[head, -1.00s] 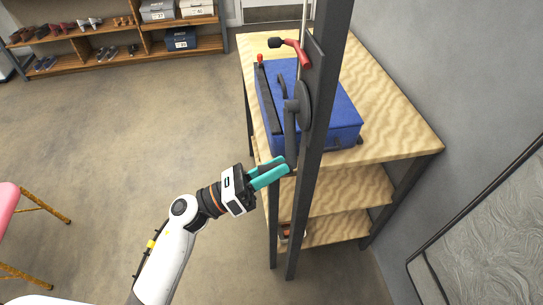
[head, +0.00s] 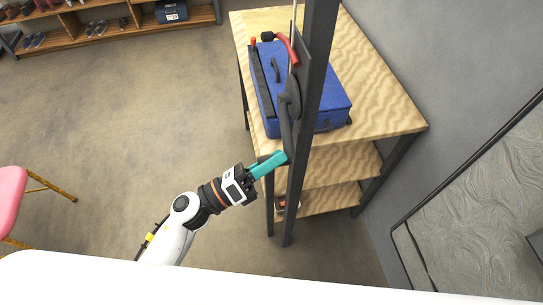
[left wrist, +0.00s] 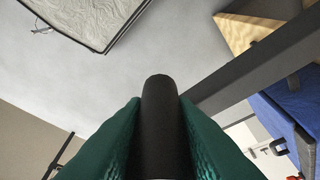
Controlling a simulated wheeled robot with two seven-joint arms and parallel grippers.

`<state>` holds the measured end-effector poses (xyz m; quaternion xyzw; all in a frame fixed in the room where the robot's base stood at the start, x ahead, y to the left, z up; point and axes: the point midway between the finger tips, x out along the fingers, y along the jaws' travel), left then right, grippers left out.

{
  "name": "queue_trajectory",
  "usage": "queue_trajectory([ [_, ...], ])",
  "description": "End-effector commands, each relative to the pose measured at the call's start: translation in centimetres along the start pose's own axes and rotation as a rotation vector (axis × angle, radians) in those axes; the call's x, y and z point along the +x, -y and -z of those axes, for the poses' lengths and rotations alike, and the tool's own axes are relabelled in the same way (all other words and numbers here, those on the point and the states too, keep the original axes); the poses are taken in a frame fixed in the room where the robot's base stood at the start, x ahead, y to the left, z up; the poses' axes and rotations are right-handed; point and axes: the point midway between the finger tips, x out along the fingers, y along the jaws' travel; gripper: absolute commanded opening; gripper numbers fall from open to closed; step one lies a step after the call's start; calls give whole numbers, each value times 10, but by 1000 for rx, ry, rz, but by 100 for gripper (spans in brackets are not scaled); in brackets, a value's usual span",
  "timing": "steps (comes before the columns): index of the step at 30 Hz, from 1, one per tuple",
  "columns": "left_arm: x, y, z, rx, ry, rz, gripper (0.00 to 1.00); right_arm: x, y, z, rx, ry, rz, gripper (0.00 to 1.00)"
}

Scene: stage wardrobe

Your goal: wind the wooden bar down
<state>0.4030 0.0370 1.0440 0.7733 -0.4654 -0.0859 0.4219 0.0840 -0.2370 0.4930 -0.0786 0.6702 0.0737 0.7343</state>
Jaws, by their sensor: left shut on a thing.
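A dark upright post (head: 305,130) carries a round black winch wheel (head: 292,97) with a crank arm (head: 286,132) hanging down from it. My left gripper (head: 277,160), with teal fingers, is at the lower end of the crank. In the left wrist view its two green pads (left wrist: 160,135) are shut on a black cylindrical crank handle (left wrist: 160,110), one pad on each side. I cannot make out the wooden bar in these frames. My right gripper is not in view.
A wooden table (head: 385,105) with lower shelves stands just behind the post, with a blue suitcase (head: 325,95) on it. A pink stool (head: 12,187) is at the left edge. A framed panel (head: 480,205) is at right. The floor left of the post is clear.

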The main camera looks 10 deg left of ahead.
Motion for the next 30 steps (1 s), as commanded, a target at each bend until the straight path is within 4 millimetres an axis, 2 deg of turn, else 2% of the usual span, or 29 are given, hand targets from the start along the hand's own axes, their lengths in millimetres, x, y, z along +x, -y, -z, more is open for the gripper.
queue_trajectory([
  [5,0,0,2,5,-4,-1,0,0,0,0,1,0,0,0],
  [6,0,0,2,5,-4,-1,29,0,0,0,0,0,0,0],
  [9,0,0,2,4,-3,-1,46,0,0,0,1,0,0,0],
  [20,-5,2,-1,1,-1,1,46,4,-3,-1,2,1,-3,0],
  [23,-17,3,-2,1,1,1,46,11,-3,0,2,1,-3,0],
  [30,-69,5,-4,2,1,2,46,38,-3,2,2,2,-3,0],
])
